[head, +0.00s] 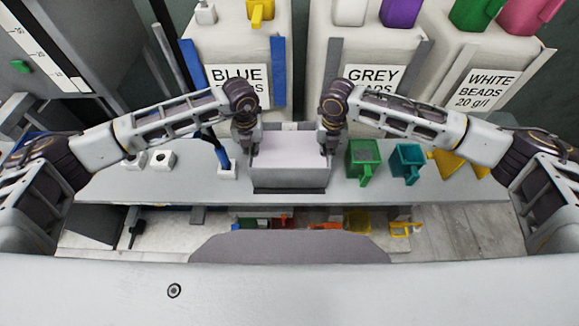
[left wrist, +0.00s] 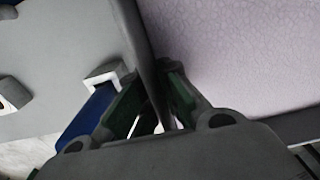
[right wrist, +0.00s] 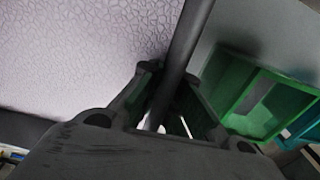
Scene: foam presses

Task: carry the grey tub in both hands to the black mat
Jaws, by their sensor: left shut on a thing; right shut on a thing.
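The grey tub (head: 290,178) is at the middle of the grey bench, level as far as I can see, filled with a pale lilac, finely textured mass. A dark strip that looks like the black mat (head: 289,190) shows along the tub's near side. I cannot tell whether the tub rests on it or hangs just above. My left gripper (head: 255,148) is shut on the tub's left wall, which runs between its fingers in the left wrist view (left wrist: 145,50). My right gripper (head: 325,148) is shut on the right wall, seen in the right wrist view (right wrist: 188,45).
A green scoop (head: 363,160) and a teal scoop (head: 407,162) stand right of the tub. A blue-handled tool (head: 222,157) and white blocks (head: 161,160) are on the left. Bead bins labelled blue, grey (head: 372,78) and white stand behind. A shelf with coloured items is below.

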